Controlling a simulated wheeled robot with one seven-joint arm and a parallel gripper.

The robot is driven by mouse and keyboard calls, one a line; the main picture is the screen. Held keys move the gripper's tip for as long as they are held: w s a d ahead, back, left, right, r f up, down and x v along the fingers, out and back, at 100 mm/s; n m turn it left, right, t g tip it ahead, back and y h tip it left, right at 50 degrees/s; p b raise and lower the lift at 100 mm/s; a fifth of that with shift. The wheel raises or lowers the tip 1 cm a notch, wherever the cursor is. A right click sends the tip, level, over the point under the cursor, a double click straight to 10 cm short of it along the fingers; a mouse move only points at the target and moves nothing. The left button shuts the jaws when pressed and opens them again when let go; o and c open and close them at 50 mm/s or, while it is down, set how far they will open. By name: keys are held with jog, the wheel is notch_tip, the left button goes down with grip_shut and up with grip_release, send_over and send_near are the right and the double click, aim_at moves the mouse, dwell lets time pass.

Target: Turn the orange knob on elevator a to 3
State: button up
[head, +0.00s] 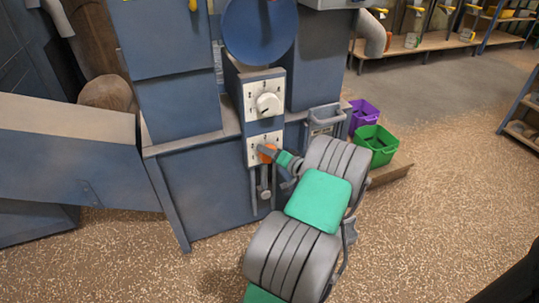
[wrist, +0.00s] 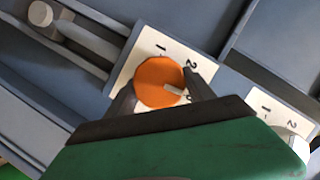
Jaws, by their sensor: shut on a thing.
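The orange knob (head: 267,152) sits on a white dial plate (head: 252,152) low on the front of the blue elevator. In the wrist view the orange knob (wrist: 155,80) faces me, with a pale pointer mark (wrist: 173,91) toward the lower right. The plate shows a 1 and a 2; the figure near the pointer is partly hidden and I cannot read it surely. My gripper (wrist: 160,92) is shut on the knob, one dark finger on each side. In the head view my gripper (head: 272,154) reaches it from the right.
A second plate with a white knob (head: 268,104) is just above. A grey lever (head: 265,188) hangs below the orange knob. A purple bin (head: 364,117) and a green bin (head: 377,143) stand to the right. The floor at the right is open.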

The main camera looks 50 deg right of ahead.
jog(key=shift+m, duration=0.5)
jog(key=shift+t, duration=0.3)
jog(key=o, duration=1.4)
jog(key=shift+c, duration=0.2)
jog(key=p+v, duration=0.2)
jog(key=v, duration=0.5)
jog(key=shift+s, duration=0.35)
